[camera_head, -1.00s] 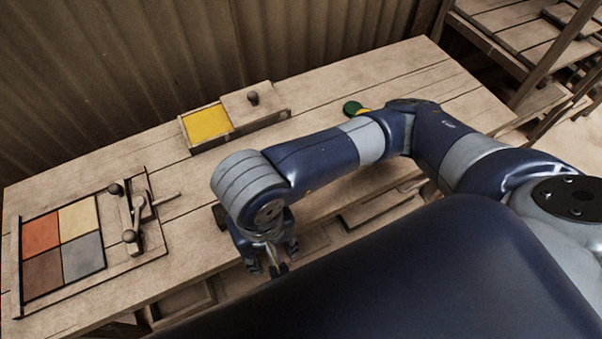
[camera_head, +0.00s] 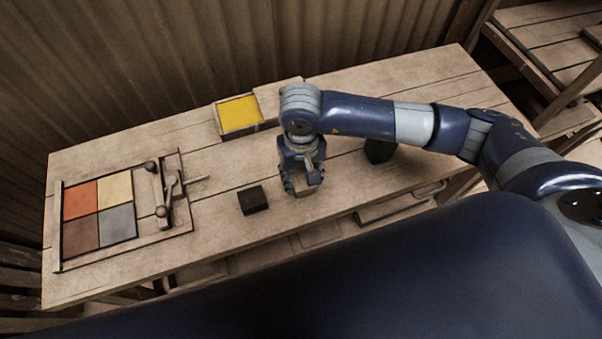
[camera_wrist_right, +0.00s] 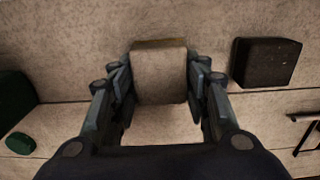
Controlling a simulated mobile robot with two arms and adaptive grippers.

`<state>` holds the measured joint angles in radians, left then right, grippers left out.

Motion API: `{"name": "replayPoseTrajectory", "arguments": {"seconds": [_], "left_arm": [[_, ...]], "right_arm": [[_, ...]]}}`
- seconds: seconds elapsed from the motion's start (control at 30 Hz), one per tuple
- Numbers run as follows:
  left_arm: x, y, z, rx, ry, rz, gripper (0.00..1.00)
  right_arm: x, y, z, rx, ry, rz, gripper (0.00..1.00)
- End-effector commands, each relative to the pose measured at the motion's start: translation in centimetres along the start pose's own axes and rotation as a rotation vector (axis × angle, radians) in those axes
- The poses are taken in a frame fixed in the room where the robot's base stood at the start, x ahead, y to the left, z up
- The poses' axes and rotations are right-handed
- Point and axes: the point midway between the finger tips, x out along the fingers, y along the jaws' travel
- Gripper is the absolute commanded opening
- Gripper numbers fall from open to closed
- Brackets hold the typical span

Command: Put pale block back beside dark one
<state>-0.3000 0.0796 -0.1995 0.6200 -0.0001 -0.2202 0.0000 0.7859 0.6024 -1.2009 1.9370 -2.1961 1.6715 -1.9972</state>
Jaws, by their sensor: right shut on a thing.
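The dark block (camera_head: 253,200) sits on the bench, left of my right gripper (camera_head: 302,191) in the head view. It also shows in the right wrist view (camera_wrist_right: 266,63), right of the fingers and apart from them. My right gripper is shut on the pale block (camera_wrist_right: 160,76), which is between its fingers in the right wrist view (camera_wrist_right: 160,92). In the head view the pale block is mostly hidden by the gripper. Whether it touches the bench I cannot tell. My left gripper is not in view.
A press frame with four coloured tiles (camera_head: 98,212) and a knobbed lever (camera_head: 165,190) lies at the left. A box with a yellow inside (camera_head: 239,114) stands at the back. A dark green object (camera_head: 379,151) is right of the gripper. Bare bench (camera_head: 225,165) lies between.

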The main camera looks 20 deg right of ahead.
Motion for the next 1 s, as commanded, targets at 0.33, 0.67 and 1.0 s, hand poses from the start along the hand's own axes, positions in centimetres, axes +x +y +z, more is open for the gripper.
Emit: {"name": "replayPoseTrajectory", "arguments": {"seconds": [0.33, 0.67, 1.0], "left_arm": [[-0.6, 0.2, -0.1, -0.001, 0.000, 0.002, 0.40], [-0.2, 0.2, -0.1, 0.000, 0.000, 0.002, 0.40], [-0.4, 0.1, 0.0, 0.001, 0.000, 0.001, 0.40]], "right_arm": [[1.4, 0.0, -0.1, 0.001, 0.005, -0.001, 0.19], [1.7, 0.0, -0.1, 0.001, 0.005, -0.001, 0.63], [1.5, 0.0, -0.1, 0.002, 0.004, -0.001, 0.63]]}}
